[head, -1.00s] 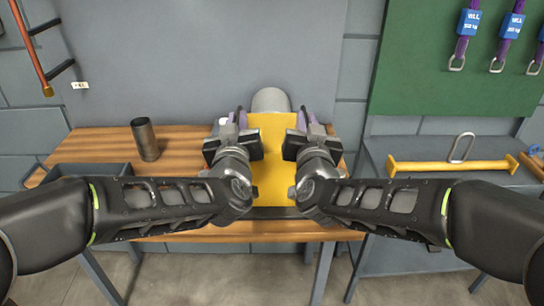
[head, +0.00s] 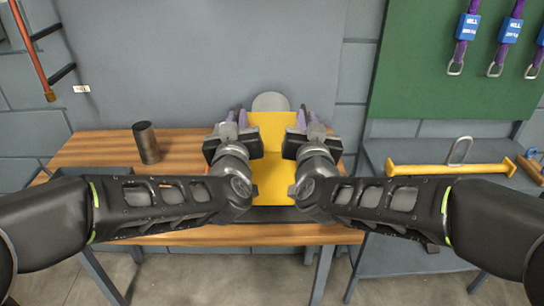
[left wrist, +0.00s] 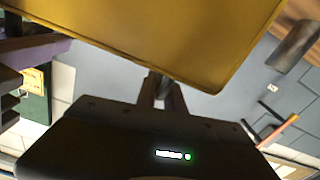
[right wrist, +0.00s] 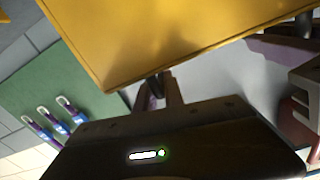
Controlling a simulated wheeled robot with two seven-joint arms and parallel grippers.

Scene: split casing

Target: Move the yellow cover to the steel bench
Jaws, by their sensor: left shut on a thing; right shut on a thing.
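The yellow cover (head: 271,180) is between my two grippers above the wooden workbench in the head view. It fills the upper part of the left wrist view (left wrist: 170,30) and of the right wrist view (right wrist: 150,40). My left gripper (head: 240,140) is shut on its left side, and my right gripper (head: 301,140) is shut on its right side. The fingertips are partly hidden by the cover and the gripper bodies. The steel bench (head: 395,235) stands to the right of the wooden workbench, partly hidden by my right arm.
The wooden workbench (head: 95,145) bears a dark metal cylinder (head: 146,143) at left. A rounded grey part (head: 270,102) and purple parts show behind the cover. A yellow lifting beam (head: 450,168) with a shackle lies on the steel bench. Slings hang on the green board (head: 425,70).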

